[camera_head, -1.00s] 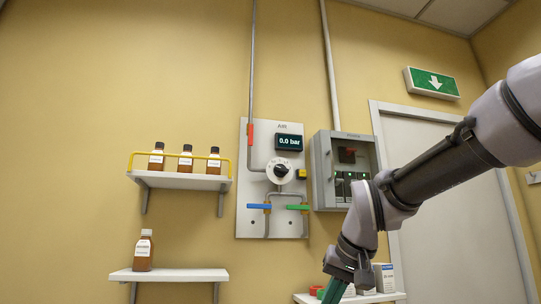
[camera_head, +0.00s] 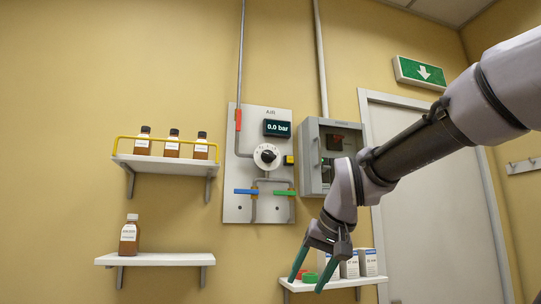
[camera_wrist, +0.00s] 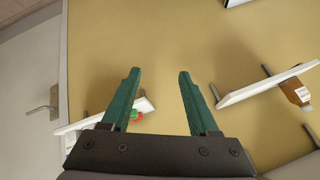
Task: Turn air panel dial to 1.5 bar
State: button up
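The air panel (camera_head: 238,205) is a pale plate on the yellow wall, in the middle of the head view. Its dial (camera_head: 267,156) is a round white knob with a dark grip. The display (camera_head: 277,128) above it reads 0.0 bar. My gripper (camera_head: 306,283) is below and to the right of the panel, well apart from the dial, with its green fingers pointing down. In the wrist view my gripper (camera_wrist: 156,75) shows its two fingers spread apart with nothing between them. The dial is not seen in the wrist view.
Blue (camera_head: 246,191) and green (camera_head: 284,193) valve handles sit below the dial. A grey electrical box (camera_head: 312,160) is right of the panel. Shelves with brown bottles (camera_head: 129,236) are at left. A low shelf (camera_head: 335,284) with boxes is near my gripper.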

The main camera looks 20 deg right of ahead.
jog(key=o, duration=0.4)
jog(key=w+r, duration=0.3)
jog(key=r, duration=0.2)
jog(key=shift+w+t, duration=0.2)
jog(key=shift+t, duration=0.2)
jog(key=n+t, duration=0.2)
jog(key=t, duration=0.3)
send_near(270, 153)
jog(key=x, duration=0.9)
jog(key=shift+d, duration=0.1)
jog(key=c, duration=1.4)
